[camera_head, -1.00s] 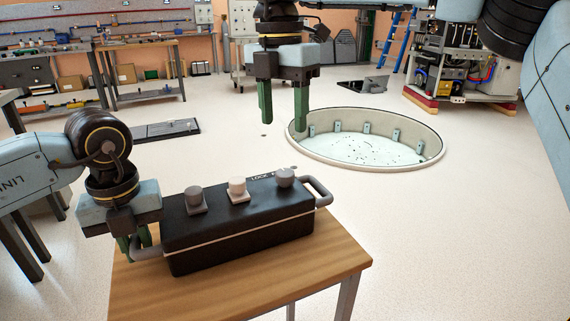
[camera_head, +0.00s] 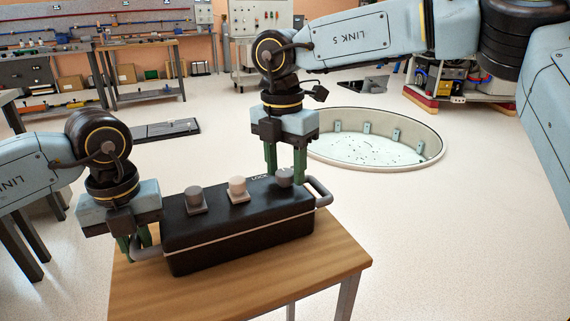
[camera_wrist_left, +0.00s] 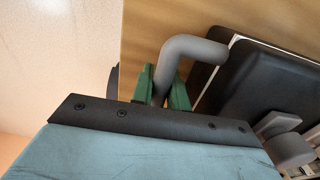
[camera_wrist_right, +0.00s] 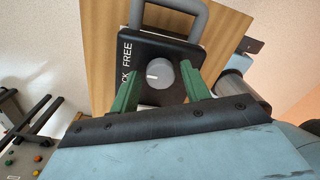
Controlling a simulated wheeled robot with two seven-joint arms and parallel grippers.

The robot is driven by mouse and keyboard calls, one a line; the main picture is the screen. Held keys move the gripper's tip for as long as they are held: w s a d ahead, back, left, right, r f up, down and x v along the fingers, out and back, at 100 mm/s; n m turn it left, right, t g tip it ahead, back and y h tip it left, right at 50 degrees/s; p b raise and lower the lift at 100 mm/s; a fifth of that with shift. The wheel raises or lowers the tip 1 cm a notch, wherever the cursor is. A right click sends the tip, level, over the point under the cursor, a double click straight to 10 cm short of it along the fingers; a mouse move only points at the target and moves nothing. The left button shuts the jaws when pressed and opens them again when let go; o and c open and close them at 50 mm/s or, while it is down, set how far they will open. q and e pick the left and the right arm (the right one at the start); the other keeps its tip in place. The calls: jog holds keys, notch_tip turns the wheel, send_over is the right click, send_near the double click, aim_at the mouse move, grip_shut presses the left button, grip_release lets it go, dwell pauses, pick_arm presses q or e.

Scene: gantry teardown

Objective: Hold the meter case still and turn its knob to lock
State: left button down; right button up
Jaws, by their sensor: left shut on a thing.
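The black meter case (camera_head: 238,238) sits on a small wooden table, with a grey handle at each end. My left gripper (camera_head: 138,245) is shut on the case's left handle (camera_wrist_left: 190,50), which runs between its green fingers in the left wrist view. The grey knob (camera_wrist_right: 160,74) is at the case's right end, beside the words LOCK and FREE; its pale mark points toward the lettering side. My right gripper (camera_wrist_right: 162,92) is open, its green fingers on either side of the knob, apparently with gaps. In the head view the fingers (camera_head: 285,172) partly hide the knob.
The right handle (camera_head: 320,190) is close to my right gripper. The wooden table (camera_head: 325,262) has bare room in front. A round floor pit (camera_head: 375,150) lies behind.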

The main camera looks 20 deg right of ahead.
jog(key=c, duration=0.8)
jog(key=shift+o, duration=0.2)
jog(key=n, duration=0.4)
jog(key=shift+n, duration=0.4)
jog(key=n, duration=0.4)
jog(key=shift+a+n, duration=0.1)
jog(key=shift+n, duration=0.2)
jog(key=n, duration=0.4)
jog(key=shift+n+t, duration=0.3)
jog(key=shift+n, duration=1.9)
jog(key=o, duration=1)
